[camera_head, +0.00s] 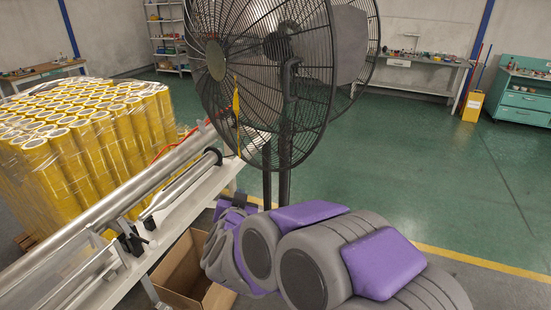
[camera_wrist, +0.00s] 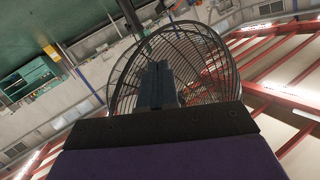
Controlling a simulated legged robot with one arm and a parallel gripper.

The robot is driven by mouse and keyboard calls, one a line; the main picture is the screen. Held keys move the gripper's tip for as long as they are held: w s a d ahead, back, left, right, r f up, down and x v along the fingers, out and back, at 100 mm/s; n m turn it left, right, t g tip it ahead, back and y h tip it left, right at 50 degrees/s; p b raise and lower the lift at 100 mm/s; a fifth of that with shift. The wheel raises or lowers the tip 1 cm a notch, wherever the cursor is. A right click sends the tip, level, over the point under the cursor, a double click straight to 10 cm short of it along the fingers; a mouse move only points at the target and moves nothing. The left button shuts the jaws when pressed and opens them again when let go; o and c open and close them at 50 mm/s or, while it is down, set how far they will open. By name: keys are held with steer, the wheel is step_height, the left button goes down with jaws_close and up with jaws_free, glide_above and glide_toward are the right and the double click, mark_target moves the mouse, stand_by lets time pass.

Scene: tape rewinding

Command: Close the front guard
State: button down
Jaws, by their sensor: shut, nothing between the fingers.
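The rewinding machine's white bed (camera_head: 190,210) runs diagonally along the left of the head view, with long metal rollers (camera_head: 130,190) over it. A clear panel in a metal frame (camera_head: 78,278), which looks like the front guard, is at the lower left, cut by the picture edge. I cannot tell how far open it is. My gripper (camera_wrist: 158,72) is shut and empty in the wrist view, pointing towards the fan. In the head view my arm is right of the machine, apart from the panel, and the fingertips are not clear.
A large black pedestal fan (camera_head: 265,75) stands just beyond my arm and also fills the middle of the wrist view (camera_wrist: 205,60). An open cardboard box (camera_head: 180,280) sits below the machine. Stacked yellow tape rolls (camera_head: 95,135) are behind it. Green floor at right is clear.

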steer(key=t+h, duration=0.1)
steer(key=h, duration=0.1)
steer(key=m+t+h+p, duration=0.2)
steer(key=m+t+h, duration=0.1)
steer(key=h, duration=0.7)
glide_toward(281, 156)
steer(key=x, duration=0.2)
steer(key=b+x, duration=0.1)
steer(key=x, duration=0.4)
steer(key=shift+s+r+b, duration=0.15)
steer(key=shift+r+b, duration=0.1)
steer(key=shift+b, duration=0.15)
steer(key=shift+y, duration=0.4)
